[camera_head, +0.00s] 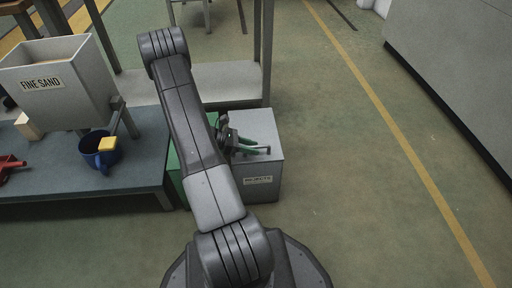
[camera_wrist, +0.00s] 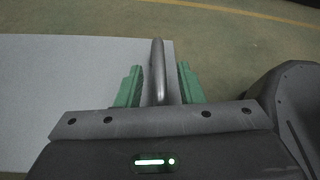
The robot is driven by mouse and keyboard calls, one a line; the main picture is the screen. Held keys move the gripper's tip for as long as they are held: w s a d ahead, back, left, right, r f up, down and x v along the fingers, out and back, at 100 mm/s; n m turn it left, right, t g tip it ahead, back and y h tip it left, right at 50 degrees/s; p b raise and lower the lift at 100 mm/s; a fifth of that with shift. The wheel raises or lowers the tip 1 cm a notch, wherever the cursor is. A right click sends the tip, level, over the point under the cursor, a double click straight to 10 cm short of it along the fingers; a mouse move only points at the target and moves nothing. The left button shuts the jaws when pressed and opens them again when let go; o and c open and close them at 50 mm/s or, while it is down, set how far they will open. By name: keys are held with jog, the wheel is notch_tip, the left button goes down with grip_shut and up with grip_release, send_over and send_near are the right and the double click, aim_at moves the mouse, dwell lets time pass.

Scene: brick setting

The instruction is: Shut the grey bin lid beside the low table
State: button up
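The grey bin (camera_head: 263,187) stands right of the low table (camera_head: 140,184), with a label on its front. Its pale grey lid (camera_head: 262,124) looks flat across the top; whether it is fully seated I cannot tell. The lid also fills the left of the wrist view (camera_wrist: 60,75). My gripper (camera_head: 255,146) is over the lid with its green fingers apart. In the wrist view my gripper (camera_wrist: 160,82) has a dark bar-like handle (camera_wrist: 157,70) between the fingers, with gaps on both sides. My arm hides part of the bin's left side.
The low table holds a FINE SAND box (camera_head: 62,100), a blue mug (camera_head: 92,150) with a yellow block (camera_head: 107,144), and a red object (camera_head: 8,165). A green surface (camera_head: 176,175) shows left of the bin. Floor to the right is clear up to a grey cabinet (camera_head: 455,60).

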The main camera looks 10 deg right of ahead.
jog(key=p+v, duration=0.3)
jog(key=v, duration=0.8)
jog(key=shift+a, duration=0.2)
jog(key=shift+s+r, duration=0.1)
jog(key=b+x, duration=0.4)
jog(key=x, duration=0.9)
jog(key=shift+d, duration=0.35)
